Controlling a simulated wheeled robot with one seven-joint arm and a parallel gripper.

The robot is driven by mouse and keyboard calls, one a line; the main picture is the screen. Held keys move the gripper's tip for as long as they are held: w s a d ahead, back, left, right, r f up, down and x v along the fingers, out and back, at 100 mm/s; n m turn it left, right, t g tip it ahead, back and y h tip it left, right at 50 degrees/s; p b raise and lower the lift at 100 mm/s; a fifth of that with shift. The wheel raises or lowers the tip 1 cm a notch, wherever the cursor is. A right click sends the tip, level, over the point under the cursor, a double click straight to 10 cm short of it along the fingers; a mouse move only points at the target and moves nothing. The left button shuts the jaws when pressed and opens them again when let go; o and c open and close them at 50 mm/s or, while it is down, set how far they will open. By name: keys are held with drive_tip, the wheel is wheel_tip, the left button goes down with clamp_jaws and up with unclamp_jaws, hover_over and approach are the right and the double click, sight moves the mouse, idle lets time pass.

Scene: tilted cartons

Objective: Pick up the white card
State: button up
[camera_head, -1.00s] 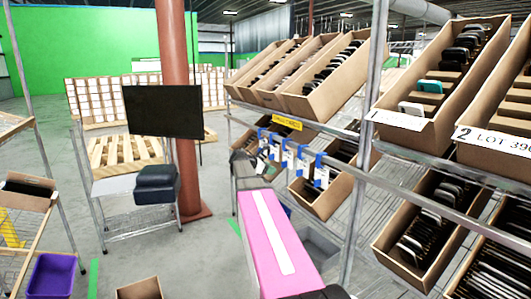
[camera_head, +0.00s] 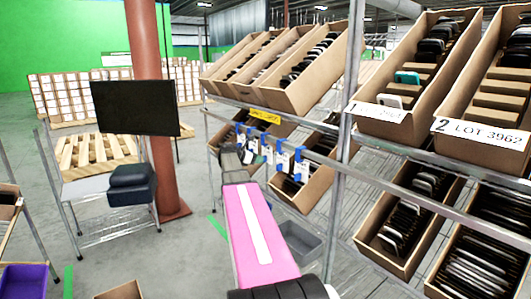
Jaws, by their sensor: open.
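A small white card (camera_head: 390,101) stands tilted among dark slots in the front part of the upper cardboard carton labelled 1 LOT (camera_head: 379,123), at the right. A teal card (camera_head: 407,77) stands just behind it. My pink arm with a white stripe reaches forward from the bottom middle.
A second carton labelled 2 LOT 3962 (camera_head: 481,134) sits to the right. Lower cartons (camera_head: 372,247) hold dark cards. A metal rack post (camera_head: 342,150) stands between my arm and the white card's carton. Blue hooks with tags (camera_head: 283,160) hang on the rail.

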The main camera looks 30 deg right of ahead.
drive_tip(key=x, duration=0.3)
drive_tip(key=shift+s+d+f, duration=0.1)
drive_tip(key=shift+d, duration=0.05)
clamp_jaws()
